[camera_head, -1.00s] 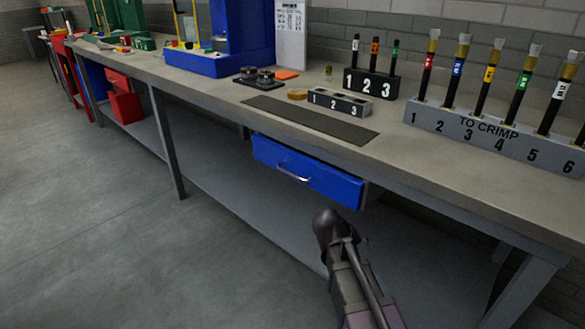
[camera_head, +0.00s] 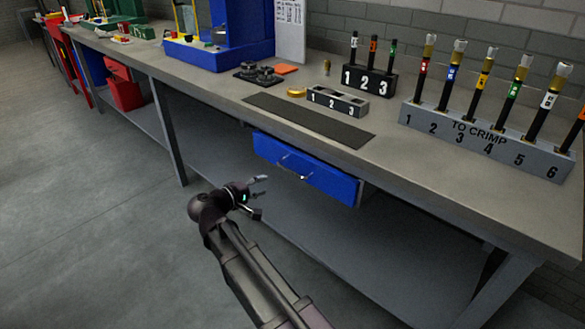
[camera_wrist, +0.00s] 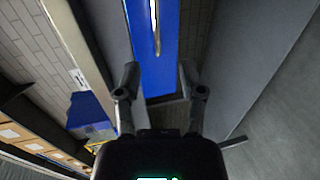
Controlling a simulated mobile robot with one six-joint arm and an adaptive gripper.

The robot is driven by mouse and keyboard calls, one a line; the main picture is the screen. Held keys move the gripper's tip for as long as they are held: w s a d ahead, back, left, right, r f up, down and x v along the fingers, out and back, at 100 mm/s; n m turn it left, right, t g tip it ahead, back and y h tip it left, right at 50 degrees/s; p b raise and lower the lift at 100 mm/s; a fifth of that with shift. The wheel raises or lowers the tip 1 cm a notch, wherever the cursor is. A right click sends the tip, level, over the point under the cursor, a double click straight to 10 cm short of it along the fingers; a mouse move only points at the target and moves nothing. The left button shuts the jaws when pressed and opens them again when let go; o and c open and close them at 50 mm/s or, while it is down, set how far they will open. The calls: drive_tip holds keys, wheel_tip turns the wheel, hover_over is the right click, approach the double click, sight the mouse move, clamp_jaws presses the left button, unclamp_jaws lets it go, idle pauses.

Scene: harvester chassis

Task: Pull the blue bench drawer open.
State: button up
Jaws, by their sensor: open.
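The blue bench drawer (camera_head: 330,178) hangs under the front edge of the workbench, with a slim metal bar handle (camera_head: 297,174) on its front. In the head view its front stands a little out from under the bench top. My gripper (camera_head: 262,196) is open and empty, in front of and below the left end of the drawer. In the wrist view the drawer front (camera_wrist: 153,72) lies ahead between the two spread fingers of my gripper (camera_wrist: 158,85). The handle (camera_wrist: 155,28) shows near the top of that view, beyond the fingertips and apart from them.
The workbench (camera_head: 225,90) holds a dark mat (camera_head: 310,121), a small numbered block (camera_head: 337,101), and a "TO CRIMP" rack (camera_head: 480,140) with several upright tools. A bench leg (camera_head: 168,130) stands left of my arm. The grey floor (camera_head: 80,220) at left is clear.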

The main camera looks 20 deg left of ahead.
sight(289, 170)
drive_tip(key=shift+s+a+r, duration=0.2)
drive_tip(key=shift+a+r, duration=0.1)
drive_tip(key=shift+a, duration=0.15)
drive_tip(key=b+x, duration=0.3)
drive_tip(key=x, duration=1)
drive_tip(key=shift+w+d, duration=0.15)
drive_tip(key=shift+w, duration=0.25)
clamp_jaws()
